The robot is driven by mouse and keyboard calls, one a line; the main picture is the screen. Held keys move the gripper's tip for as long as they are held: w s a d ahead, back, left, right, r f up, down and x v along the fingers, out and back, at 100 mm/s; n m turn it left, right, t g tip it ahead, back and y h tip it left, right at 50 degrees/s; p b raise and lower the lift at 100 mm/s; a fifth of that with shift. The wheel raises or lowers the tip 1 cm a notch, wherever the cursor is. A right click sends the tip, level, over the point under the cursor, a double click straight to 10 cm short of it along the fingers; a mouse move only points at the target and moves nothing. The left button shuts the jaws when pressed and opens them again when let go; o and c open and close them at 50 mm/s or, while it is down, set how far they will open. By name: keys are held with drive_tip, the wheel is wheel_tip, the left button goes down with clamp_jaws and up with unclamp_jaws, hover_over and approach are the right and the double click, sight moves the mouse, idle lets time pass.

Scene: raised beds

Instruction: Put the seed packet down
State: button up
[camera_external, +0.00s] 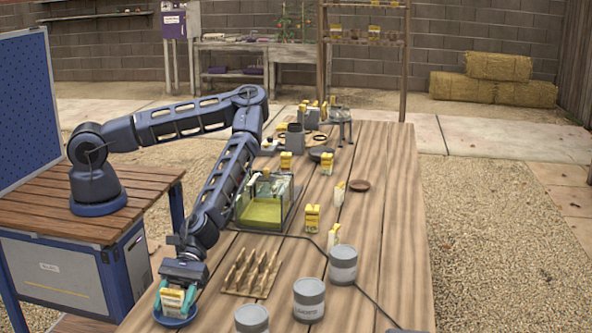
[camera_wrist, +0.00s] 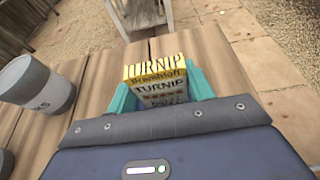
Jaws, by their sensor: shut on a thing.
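The seed packet (camera_wrist: 158,82) is yellow on top with the word TURNIP and stands between the two teal fingers of my gripper (camera_wrist: 160,95) in the wrist view. In the external view my gripper (camera_external: 172,302) is low at the near left of the wooden table, shut on the packet (camera_external: 172,298). A blue round dish (camera_external: 176,322) shows right beneath the packet. I cannot tell whether the packet touches it.
Grey cans (camera_external: 309,299) stand right of my gripper, and one (camera_wrist: 36,85) shows at left in the wrist view. A wooden spiked rack (camera_external: 250,274) and a glass tank (camera_external: 264,208) stand beyond. Other yellow packets (camera_external: 312,217) stand farther along the table.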

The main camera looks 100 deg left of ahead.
drive_tip(key=o, duration=1)
drive_tip(key=shift+c, duration=0.2)
drive_tip(key=shift+a+r, duration=0.15)
drive_tip(key=shift+a, duration=0.05)
drive_tip(key=v, duration=1.1)
drive_tip(key=shift+a, duration=0.3)
